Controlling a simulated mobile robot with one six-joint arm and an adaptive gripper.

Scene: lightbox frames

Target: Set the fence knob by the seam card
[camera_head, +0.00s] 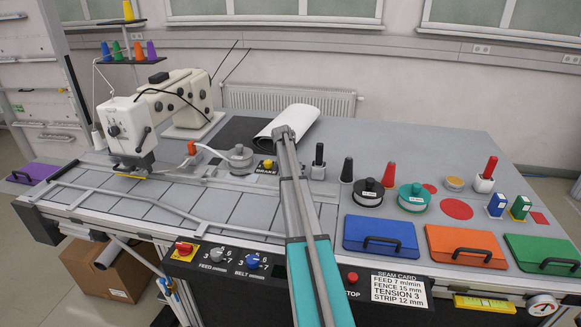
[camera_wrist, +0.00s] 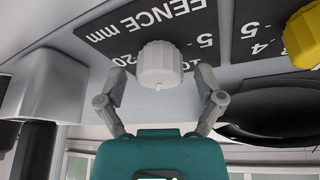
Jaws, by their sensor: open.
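In the wrist view a white ribbed fence knob (camera_wrist: 160,63) sits on a black plate (camera_wrist: 150,25) lettered FENCE mm, its scale partly hidden. My gripper (camera_wrist: 161,76) is open, with one grey finger on each side of the knob; I cannot tell whether either touches it. The knob's pointer mark cannot be made out. In the head view my arm covers the area where the fence knob would show. The seam card (camera_head: 398,287) on the front panel reads feed 7 m/min, fence 15 mm, tension 3, strip 12 mm.
A yellow knob (camera_wrist: 303,38) with its own scale is close beside the fence plate. A sewing machine (camera_head: 150,110) stands left; coloured lidded trays (camera_head: 380,235) lie right.

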